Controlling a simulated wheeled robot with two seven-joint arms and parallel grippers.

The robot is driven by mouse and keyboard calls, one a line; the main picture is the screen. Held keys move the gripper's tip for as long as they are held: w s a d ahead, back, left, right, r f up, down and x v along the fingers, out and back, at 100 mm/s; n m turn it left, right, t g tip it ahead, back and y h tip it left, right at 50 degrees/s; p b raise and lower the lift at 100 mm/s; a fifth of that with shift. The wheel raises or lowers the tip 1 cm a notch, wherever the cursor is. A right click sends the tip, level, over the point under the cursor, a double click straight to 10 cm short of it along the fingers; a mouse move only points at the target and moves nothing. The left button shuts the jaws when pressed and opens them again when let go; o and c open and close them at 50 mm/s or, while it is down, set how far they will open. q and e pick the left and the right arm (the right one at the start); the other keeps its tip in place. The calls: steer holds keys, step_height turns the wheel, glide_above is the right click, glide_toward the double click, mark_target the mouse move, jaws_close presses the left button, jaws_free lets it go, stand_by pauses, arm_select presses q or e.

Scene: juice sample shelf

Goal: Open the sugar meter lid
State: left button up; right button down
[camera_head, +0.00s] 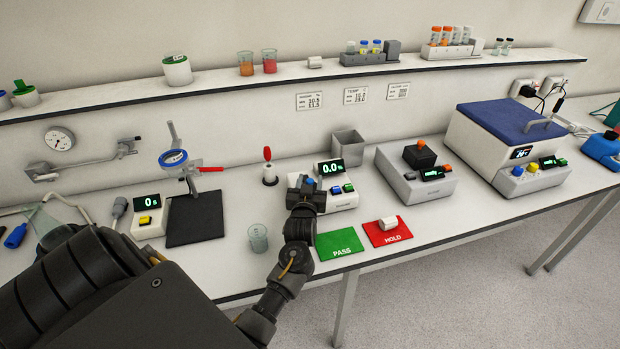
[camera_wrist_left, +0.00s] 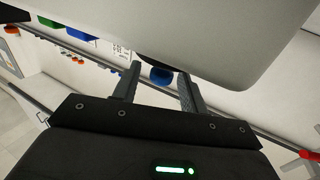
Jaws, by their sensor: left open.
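The sugar meter (camera_head: 344,203) is a white box on the bench, with a green-lit display (camera_head: 331,168) reading 0.0 and a blue and a green button. My left gripper (camera_head: 305,186) is over its left part and hides most of the lid area there. A small blue spot shows at the fingers. In the left wrist view my left gripper (camera_wrist_left: 156,82) is open, and a rounded blue knob (camera_wrist_left: 161,75) shows beyond and between the two fingers. I cannot tell whether they touch it or whether the lid is shut. My right gripper is not in view.
A glass beaker (camera_head: 258,238) stands left of my forearm. The green PASS mat (camera_head: 339,243) is bare; the red HOLD mat (camera_head: 388,239) bears a small white piece. A red-topped stand (camera_head: 268,172) is left of the meter, a grey bin (camera_head: 348,146) behind, a grey instrument (camera_head: 417,184) to its right.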

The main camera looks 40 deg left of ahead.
arm_select(q)
steer(key=shift+w+a, duration=0.25)
steer(key=shift+w, duration=0.15)
steer(key=shift+c, duration=0.3)
